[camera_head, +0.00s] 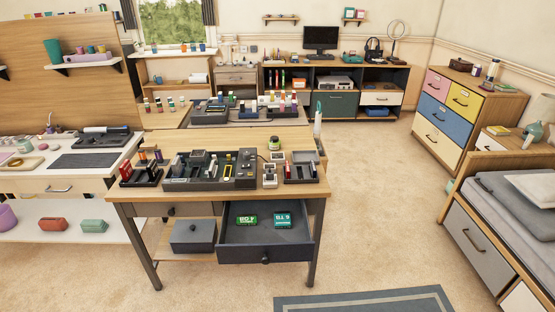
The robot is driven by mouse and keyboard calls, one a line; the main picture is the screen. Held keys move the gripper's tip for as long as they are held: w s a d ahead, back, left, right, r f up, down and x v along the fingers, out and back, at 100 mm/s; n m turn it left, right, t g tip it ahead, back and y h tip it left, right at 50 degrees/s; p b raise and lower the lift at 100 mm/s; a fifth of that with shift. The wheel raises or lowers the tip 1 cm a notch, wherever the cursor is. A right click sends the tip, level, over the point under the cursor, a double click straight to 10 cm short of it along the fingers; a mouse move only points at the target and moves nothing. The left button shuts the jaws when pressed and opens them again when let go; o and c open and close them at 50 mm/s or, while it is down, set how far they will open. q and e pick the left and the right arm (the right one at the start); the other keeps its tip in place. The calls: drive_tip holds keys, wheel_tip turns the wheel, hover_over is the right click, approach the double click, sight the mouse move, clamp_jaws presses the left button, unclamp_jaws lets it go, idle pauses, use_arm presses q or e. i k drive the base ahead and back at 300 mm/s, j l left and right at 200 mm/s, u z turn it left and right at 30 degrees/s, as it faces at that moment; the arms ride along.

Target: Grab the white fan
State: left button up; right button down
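I cannot clearly pick out a white fan. A thin ring on a stand (397,29) stands on the back cabinet, right of the monitor; it is too small to tell whether it is a fan. A slim white upright object (317,119) shows behind the right side of the wooden desk; what it is cannot be told. A pale rounded object (541,108) is cut off at the right edge. Neither of my grippers is in view.
The wooden desk (300,138) stands ahead, holding black organizers. Its lower drawer (265,240) is pulled out, with two green boxes inside. A bed-like bench (475,240) is at the right, a white counter (85,172) at the left. The floor (385,200) between desk and bench is clear.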

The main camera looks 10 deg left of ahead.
sight(276, 157)
drive_tip(key=i+l+u, duration=0.1)
drive_tip(key=u, duration=0.4)
drive_tip(key=i+l+u, duration=0.35)
drive_tip(key=l, duration=0.2)
drive_tip(key=i+l+u, duration=0.15)
drive_tip(key=l, duration=0.15)
drive_tip(key=i+l+u, duration=0.1)
drive_tip(key=l, duration=0.35)
drive_tip(key=i+l+u, duration=0.1)
drive_tip(key=l, duration=0.35)
drive_tip(key=i+l, duration=0.15)
drive_tip(key=l, duration=0.3)
drive_tip(key=i+l, duration=0.15)
drive_tip(key=l, duration=0.25)
drive_tip(key=i+l, duration=0.1)
drive_tip(key=l, duration=0.35)
drive_tip(key=i+l, duration=0.15)
drive_tip(key=l, duration=0.3)
drive_tip(key=i+l+u, duration=0.1)
drive_tip(key=l, duration=0.3)
